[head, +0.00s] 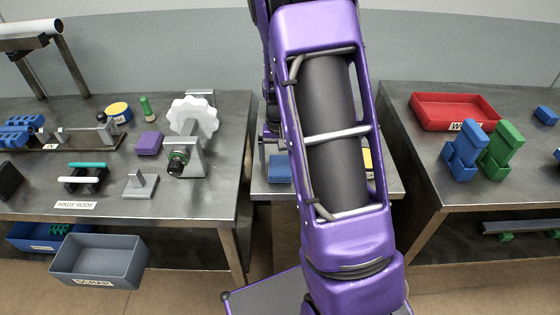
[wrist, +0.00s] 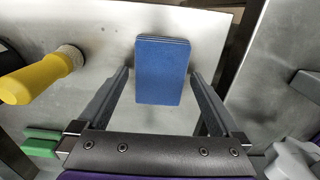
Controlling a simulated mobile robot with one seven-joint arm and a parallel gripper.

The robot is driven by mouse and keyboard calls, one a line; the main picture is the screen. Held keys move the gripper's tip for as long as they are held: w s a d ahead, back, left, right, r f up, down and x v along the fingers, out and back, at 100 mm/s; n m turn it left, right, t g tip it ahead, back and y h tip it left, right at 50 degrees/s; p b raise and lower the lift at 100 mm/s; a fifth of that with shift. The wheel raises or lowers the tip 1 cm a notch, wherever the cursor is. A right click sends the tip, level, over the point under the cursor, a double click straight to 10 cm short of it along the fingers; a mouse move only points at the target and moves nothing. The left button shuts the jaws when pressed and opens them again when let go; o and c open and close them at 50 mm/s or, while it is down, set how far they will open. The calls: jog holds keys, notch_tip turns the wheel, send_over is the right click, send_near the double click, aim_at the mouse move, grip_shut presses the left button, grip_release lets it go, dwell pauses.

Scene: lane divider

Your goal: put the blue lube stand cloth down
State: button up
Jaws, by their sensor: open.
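The blue lube stand cloth (wrist: 162,52) is a flat, folded-looking blue rectangle lying on the bare metal top of the middle stand. In the head view a blue piece of it (head: 280,168) shows just left of my arm, on the stand (head: 262,187). My gripper (wrist: 160,76) is open, with one finger on each side of the cloth and a visible gap on both sides. I cannot tell how high the fingertips are above the stand top. In the head view my arm hides the gripper.
In the wrist view a yellow-handled tool (wrist: 28,82) lies left of the cloth, with green pieces (wrist: 42,142) nearer. Tables with parts flank the stand; the right one holds a red tray (head: 455,110) and blue and green blocks. A grey bin (head: 98,262) is at lower left.

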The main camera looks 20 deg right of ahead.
aim_at(280, 165)
notch_tip(280, 165, up, 12)
jog(key=p, duration=0.1)
jog(key=shift+r, duration=0.2)
dwell(0.5)
